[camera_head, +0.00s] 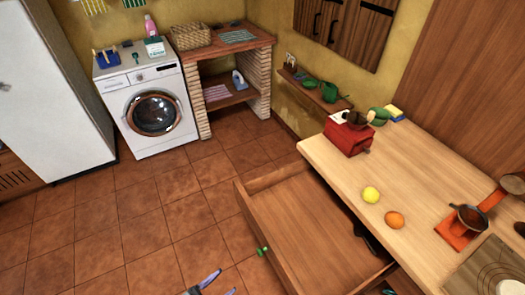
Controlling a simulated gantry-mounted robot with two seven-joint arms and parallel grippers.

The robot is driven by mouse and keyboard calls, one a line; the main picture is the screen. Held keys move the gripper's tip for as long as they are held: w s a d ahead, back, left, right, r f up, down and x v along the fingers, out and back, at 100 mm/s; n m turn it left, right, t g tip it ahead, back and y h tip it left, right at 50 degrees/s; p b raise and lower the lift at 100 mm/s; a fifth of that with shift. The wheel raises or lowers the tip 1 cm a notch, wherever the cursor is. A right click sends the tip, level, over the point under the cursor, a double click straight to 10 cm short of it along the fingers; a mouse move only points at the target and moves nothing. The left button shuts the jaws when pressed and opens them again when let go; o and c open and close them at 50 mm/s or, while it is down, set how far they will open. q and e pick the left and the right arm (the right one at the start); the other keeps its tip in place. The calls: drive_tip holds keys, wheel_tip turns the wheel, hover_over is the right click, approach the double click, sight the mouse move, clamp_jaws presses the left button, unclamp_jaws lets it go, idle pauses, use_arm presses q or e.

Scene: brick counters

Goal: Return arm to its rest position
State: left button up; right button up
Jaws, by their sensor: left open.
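My left gripper (219,285) shows at the bottom edge of the view, left of the open drawer. Only its bluish-grey fingers show, spread apart with nothing visible between them. They are cut off by the lower edge of the picture, and the rest of the left arm is out of view. My right gripper is not seen.
A wooden drawer (308,232) stands pulled out from the counter (340,165), with a green knob (262,251) on its front. A lemon (371,194), an orange (395,219) and a red grinder (347,138) stand on the counter. Tiled floor (150,235) lies free at left.

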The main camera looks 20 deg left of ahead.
use_arm(q)
drive_tip(key=w+r+n+g+y, duration=0.3)
drive_tip(key=w+r+n+y, duration=0.15)
drive_tip(key=r+y, duration=0.2)
drive_tip(key=s+a+f+n+g+y, duration=0.2)
drive_tip(key=s+a+g+y, duration=0.2)
drive_tip(key=s+g, duration=0.65)
wheel_tip(320, 180, up, 31)
drive_tip(key=s+t+p, duration=0.1)
drive_tip(key=s+p, duration=0.1)
drive_tip(key=p, duration=2.9)
wheel_tip(320, 180, down, 53)
drive_tip(key=b, duration=5.3)
drive_tip(key=shift+w+f, duration=0.2)
drive_tip(key=shift+d+r, duration=0.1)
